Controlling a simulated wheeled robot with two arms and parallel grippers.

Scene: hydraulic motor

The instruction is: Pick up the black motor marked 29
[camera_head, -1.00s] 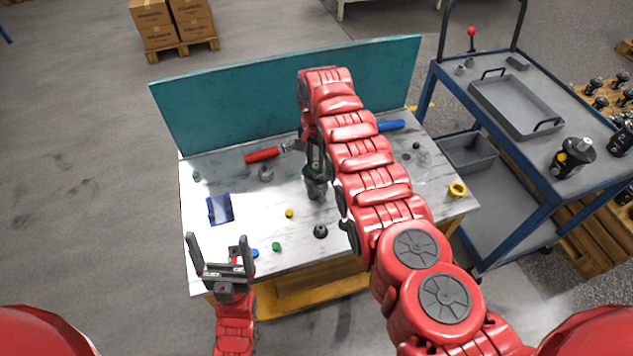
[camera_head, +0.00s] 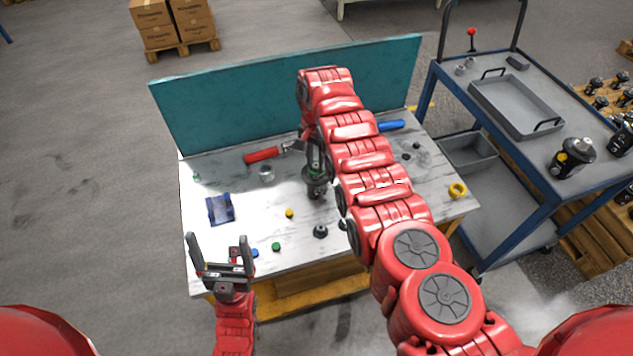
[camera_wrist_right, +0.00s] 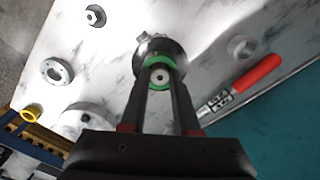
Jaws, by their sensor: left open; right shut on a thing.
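A dark motor with a green ring (camera_head: 315,184) stands upright on the workbench near its middle; no number is readable on it. My right gripper (camera_head: 313,163) reaches down over its top and is shut on it. In the right wrist view the fingers (camera_wrist_right: 160,75) lie on both sides of the motor's green-ringed top (camera_wrist_right: 160,85), and its silver-grey body (camera_wrist_right: 160,47) shows beyond. My left gripper (camera_head: 222,262) is open and empty at the bench's front left edge. Another black motor (camera_head: 572,158) with a yellow part stands on the cart at right.
The bench (camera_head: 265,215) holds a red-handled tool (camera_head: 262,155), a blue part (camera_head: 220,209), a yellow ring (camera_head: 457,190) and several small parts. A teal panel (camera_head: 230,95) closes its back. A blue cart (camera_head: 540,185) with a grey tray (camera_head: 515,105) stands right.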

